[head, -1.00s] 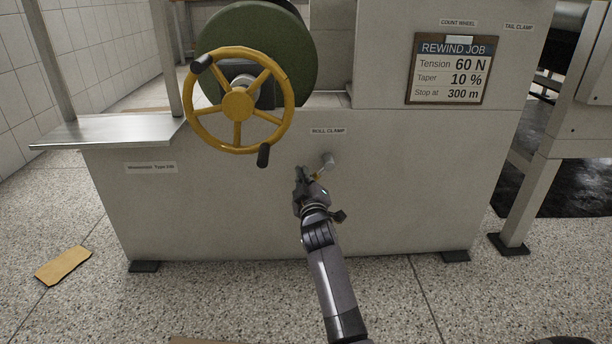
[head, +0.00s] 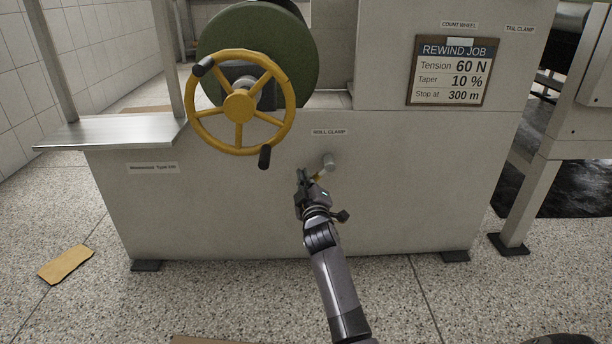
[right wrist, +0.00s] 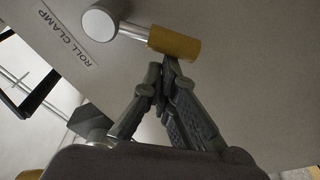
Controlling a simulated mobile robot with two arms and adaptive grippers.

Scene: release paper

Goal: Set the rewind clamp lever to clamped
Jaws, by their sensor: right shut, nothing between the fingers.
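The roll clamp lever (head: 328,162) is on the machine's front panel, under the "ROLL CLAMP" label (head: 329,132). It has a round grey hub and a short arm with a yellow grip; in the head view the arm runs down and left from the hub. In the right wrist view the yellow grip (right wrist: 174,42) lies just beyond my fingertips. My right gripper (head: 301,176) is shut and empty, close beside the grip's end; I cannot tell whether it touches. The gripper hides part of the lever in the head view. My left gripper is not in view.
A yellow handwheel (head: 238,104) with black knobs stands out up and left of the lever, before a green roll (head: 285,50). A job board (head: 447,72) hangs at upper right. A tan piece (head: 66,264) lies on the floor at left. The panel right of the lever is clear.

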